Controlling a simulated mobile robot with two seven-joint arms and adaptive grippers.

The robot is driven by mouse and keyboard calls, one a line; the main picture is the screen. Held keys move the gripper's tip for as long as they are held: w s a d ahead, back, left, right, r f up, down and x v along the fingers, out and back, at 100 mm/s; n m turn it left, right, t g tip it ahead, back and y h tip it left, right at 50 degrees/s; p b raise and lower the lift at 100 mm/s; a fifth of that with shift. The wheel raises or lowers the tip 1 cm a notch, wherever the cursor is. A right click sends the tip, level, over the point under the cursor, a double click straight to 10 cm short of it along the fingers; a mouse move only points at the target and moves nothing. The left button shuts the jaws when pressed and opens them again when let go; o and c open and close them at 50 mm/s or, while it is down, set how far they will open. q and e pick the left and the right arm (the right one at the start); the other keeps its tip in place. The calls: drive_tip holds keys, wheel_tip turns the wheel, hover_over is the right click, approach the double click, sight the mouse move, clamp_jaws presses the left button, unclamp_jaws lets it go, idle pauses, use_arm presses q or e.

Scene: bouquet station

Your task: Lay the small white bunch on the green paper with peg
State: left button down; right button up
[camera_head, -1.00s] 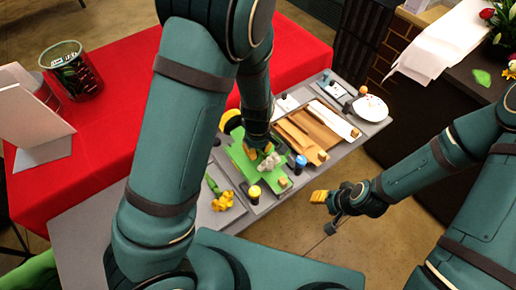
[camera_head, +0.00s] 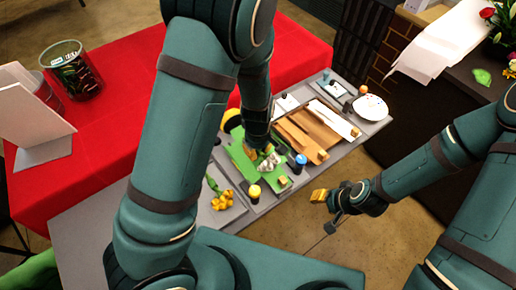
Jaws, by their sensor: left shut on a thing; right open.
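The green paper (camera_head: 243,163) lies on the grey station table, with a small wooden peg (camera_head: 283,181) at its near right end. The small white bunch (camera_head: 270,163) is over the green paper, just below my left gripper (camera_head: 262,152). My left gripper is shut on the white bunch; its arm hides most of the fingers and the bunch's stems. I cannot tell whether the bunch touches the paper. My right gripper (camera_head: 320,196) is open and empty, off the table's right side above the floor.
Brown and white papers (camera_head: 303,135) lie to the right of the green one. Bottles with a yellow cap (camera_head: 254,191) and a blue cap (camera_head: 300,161) stand close by. Yellow flowers (camera_head: 222,200) lie at the near left. A white plate (camera_head: 370,107) is at the far right.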

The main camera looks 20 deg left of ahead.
use_arm(q)
drive_tip(key=shift+c, duration=2.1)
unclamp_jaws()
drive_tip(key=shift+r, duration=0.1)
drive_tip(key=shift+r+p, duration=3.45)
drive_tip(key=shift+r, duration=0.05)
drive_tip(key=shift+s+f, duration=0.1)
